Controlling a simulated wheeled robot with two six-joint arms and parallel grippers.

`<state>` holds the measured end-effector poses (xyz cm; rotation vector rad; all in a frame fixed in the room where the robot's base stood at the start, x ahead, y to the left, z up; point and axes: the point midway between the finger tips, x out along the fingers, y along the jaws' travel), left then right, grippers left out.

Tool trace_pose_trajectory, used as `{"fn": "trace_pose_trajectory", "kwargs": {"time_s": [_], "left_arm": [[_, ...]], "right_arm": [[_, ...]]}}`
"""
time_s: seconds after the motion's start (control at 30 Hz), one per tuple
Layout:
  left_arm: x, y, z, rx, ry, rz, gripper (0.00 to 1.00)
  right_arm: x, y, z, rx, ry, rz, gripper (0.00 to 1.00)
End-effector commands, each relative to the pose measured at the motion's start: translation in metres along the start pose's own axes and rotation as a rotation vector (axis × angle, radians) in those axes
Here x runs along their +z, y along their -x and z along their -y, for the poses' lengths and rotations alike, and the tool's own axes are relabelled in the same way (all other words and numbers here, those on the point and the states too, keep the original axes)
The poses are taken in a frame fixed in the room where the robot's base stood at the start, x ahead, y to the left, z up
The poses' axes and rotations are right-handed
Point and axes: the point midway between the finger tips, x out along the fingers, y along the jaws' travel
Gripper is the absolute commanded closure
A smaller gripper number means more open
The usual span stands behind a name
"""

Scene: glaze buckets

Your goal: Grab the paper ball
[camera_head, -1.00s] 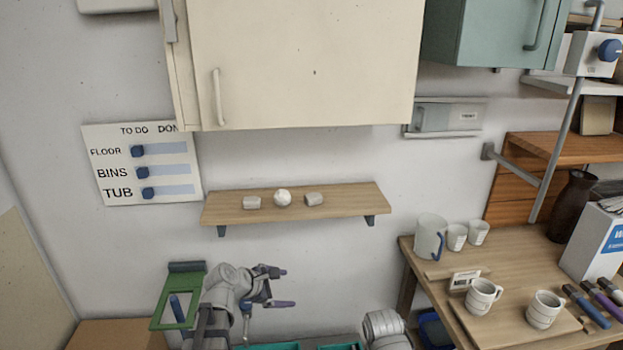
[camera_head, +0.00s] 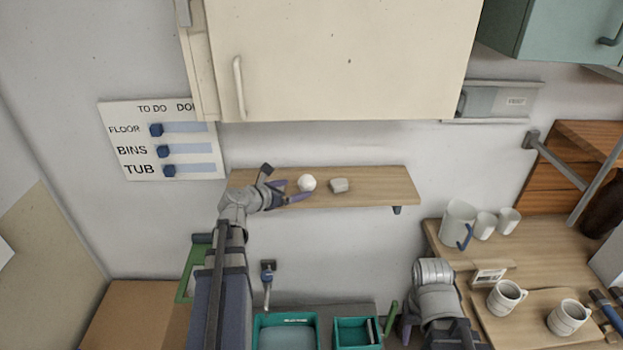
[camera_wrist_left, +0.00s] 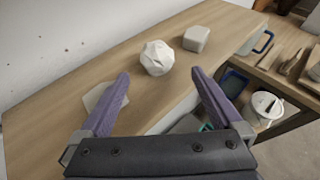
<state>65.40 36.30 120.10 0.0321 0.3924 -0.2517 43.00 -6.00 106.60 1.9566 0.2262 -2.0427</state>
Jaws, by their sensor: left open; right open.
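The white crumpled paper ball (camera_head: 307,183) rests on the wooden wall shelf (camera_head: 370,190), and it also shows in the left wrist view (camera_wrist_left: 157,58). A grey block (camera_head: 339,185) lies to its right. A second pale block (camera_wrist_left: 104,97) shows behind the left finger in the wrist view. My left gripper (camera_head: 284,184) is at the shelf, just left of the ball. Its purple fingers (camera_wrist_left: 160,92) are spread, with the ball ahead of and between them, not gripped. My right arm shows at the bottom right; its fingers are at the lower edge and only partly visible.
A cream cupboard (camera_head: 345,60) hangs above the shelf. Teal bins (camera_head: 286,318) stand below. A table (camera_head: 445,235) at right holds mugs (camera_head: 505,297) and a jug (camera_head: 458,222). A to-do board (camera_head: 162,140) hangs at left.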

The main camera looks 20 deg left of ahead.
Motion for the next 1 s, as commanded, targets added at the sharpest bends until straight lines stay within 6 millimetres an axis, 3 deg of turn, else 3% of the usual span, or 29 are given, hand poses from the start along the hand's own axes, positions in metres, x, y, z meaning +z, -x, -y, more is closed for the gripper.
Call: {"fn": "trace_pose_trajectory", "kwargs": {"time_s": [0.33, 0.57, 0.9, 1.0], "left_arm": [[-0.001, -0.025, -0.001, -0.002, -0.001, -0.001, 0.0], [0.0, -0.031, -0.001, -0.001, -0.002, -0.001, 0.0], [0.001, -0.076, -0.005, -0.002, -0.003, -0.001, 0.0], [0.002, -0.08, -0.005, -0.001, -0.002, -0.001, 0.0]], "right_arm": [[-0.001, -0.011, 0.001, 0.0, 0.002, 0.0, 0.5], [-0.001, -0.011, 0.001, 0.0, 0.003, 0.0, 0.5], [-0.002, -0.028, 0.003, 0.001, 0.006, 0.0, 0.5], [-0.002, -0.028, 0.003, 0.001, 0.006, 0.0, 0.5]]}}
